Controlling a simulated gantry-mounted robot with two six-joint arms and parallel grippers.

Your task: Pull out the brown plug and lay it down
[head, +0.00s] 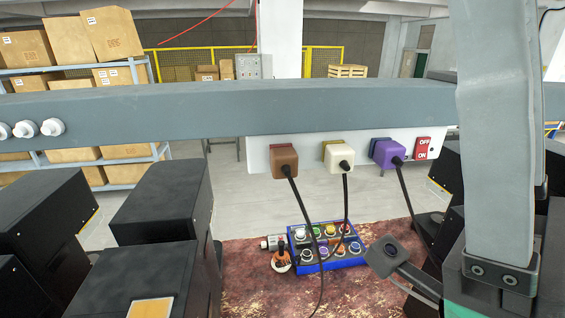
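The brown plug (285,163) sits in the white socket panel (315,148) under the grey beam, leftmost of three plugs. Its black cable (312,230) hangs down to the reddish-brown mottled surface (250,292) below. A cream plug (338,157) and a purple plug (387,153) sit to its right, each with a black cable. Neither of my grippers shows in the head view, and nothing is touching the brown plug.
A red OFF/ON switch (423,148) is right of the purple plug. A blue tray (322,265) with several coloured round pieces stands on the mottled surface. The surface's front middle looks clear apart from the cable.

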